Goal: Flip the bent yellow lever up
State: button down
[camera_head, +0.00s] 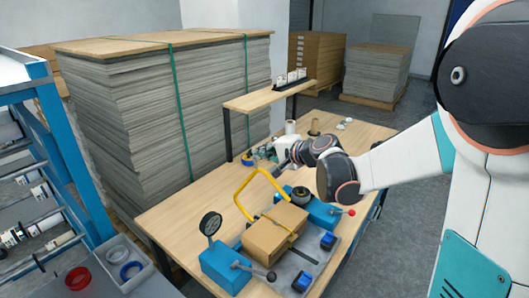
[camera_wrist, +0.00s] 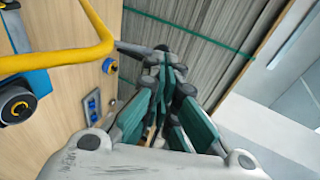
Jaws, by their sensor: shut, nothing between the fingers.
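The bent yellow lever (camera_head: 257,171) stands up as an angled bar over the blue machine (camera_head: 225,268) on the table. In the wrist view, the yellow lever (camera_wrist: 60,57) runs across the upper left, with its bend near the top. My gripper (camera_wrist: 163,72) is shut and empty, its green fingers together to the right of the lever. A gap shows between the fingers and the lever in that picture. In the head view, my gripper (camera_head: 287,153) is behind and right of the lever's top, small and partly hidden by my wrist.
A raised wooden shelf (camera_head: 268,97) and a tall sheet stack (camera_head: 150,110) stand behind. The table's front left (camera_head: 165,220) is clear.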

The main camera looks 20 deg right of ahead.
jog(key=w+a+f+g+h+p, duration=0.1)
jog(key=w+a+g+h+p, duration=0.1)
jog(key=w+a, duration=0.7)
jog(key=w+g+p, duration=0.1)
jog(key=w, duration=0.2)
jog(key=shift+w+a+f, duration=0.15)
jog(key=shift+w+f, duration=0.15)
jog(key=shift+f, duration=0.05)
jog(key=shift+r+p, duration=0.1)
jog(key=shift+p, duration=0.25)
